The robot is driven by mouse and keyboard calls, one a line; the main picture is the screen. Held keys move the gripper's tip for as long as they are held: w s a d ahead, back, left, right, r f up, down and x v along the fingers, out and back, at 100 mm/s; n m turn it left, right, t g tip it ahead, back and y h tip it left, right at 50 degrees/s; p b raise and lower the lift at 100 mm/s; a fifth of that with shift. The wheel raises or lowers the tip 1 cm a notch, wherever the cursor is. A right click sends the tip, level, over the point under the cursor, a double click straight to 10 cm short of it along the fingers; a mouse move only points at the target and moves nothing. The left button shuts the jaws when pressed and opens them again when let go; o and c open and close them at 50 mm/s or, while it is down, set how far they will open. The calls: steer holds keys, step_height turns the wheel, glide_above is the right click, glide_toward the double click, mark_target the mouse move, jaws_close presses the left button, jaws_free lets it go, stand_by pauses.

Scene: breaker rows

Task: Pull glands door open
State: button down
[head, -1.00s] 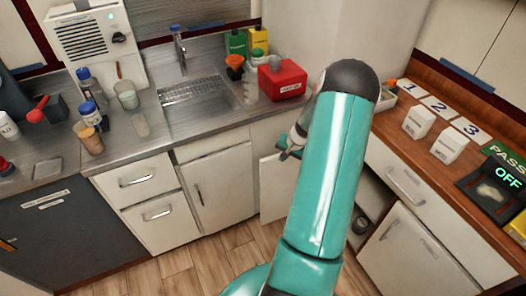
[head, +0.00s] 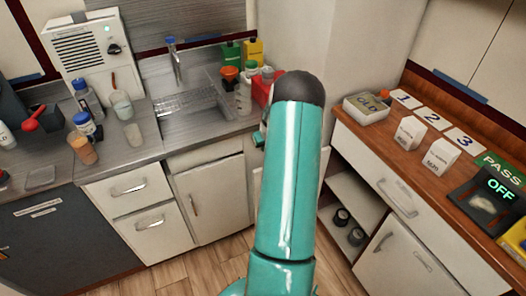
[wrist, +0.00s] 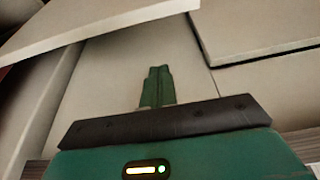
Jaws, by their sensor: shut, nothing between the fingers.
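The glands door looks to be the pale cabinet door (head: 257,183) in the corner, mostly hidden behind my arm in the head view. It stands open, and beside it an open shelf space (head: 348,190) shows dark round items (head: 342,217). My gripper (wrist: 158,75) is shut and empty in the wrist view, its green fingers together in front of pale panels. Whether the fingertips touch a panel is unclear. In the head view my gripper is almost wholly hidden behind my arm.
A wooden counter (head: 400,155) with white boxes and number cards lies to the right. Closed drawers and doors flank the corner. Some wooden floor (head: 185,270) is clear.

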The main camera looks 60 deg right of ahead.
step_height(320, 180, down, 8)
steer(key=s, duration=0.1)
steer(key=shift+a, duration=0.3)
stand_by(0.3)
steer(key=shift+s+r, duration=0.1)
steer(key=shift+s, duration=0.1)
